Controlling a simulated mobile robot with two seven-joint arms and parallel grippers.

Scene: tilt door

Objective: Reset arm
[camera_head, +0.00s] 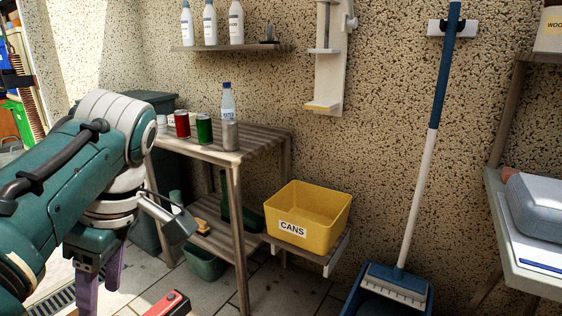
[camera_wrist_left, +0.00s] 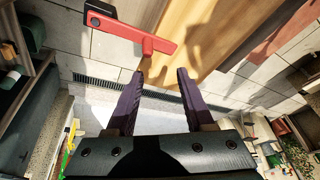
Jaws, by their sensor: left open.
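My left gripper (camera_head: 100,284) hangs at the lower left of the head view with its purple fingers pointing down. In the left wrist view the two fingers (camera_wrist_left: 160,75) are apart, with nothing between them. A red handle (camera_wrist_left: 125,30) with a black end lies beyond the fingertips in that view, apart from them, in front of a wooden panel (camera_wrist_left: 225,25). A red bar (camera_head: 168,304) with a dark end shows at the bottom edge of the head view, to the right of the gripper. My right gripper is not in view.
A wooden table (camera_head: 236,155) holds several cans and bottles. A yellow CANS bin (camera_head: 308,218) stands on a low shelf to its right. A grey case (camera_head: 535,200) lies on a right shelf.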

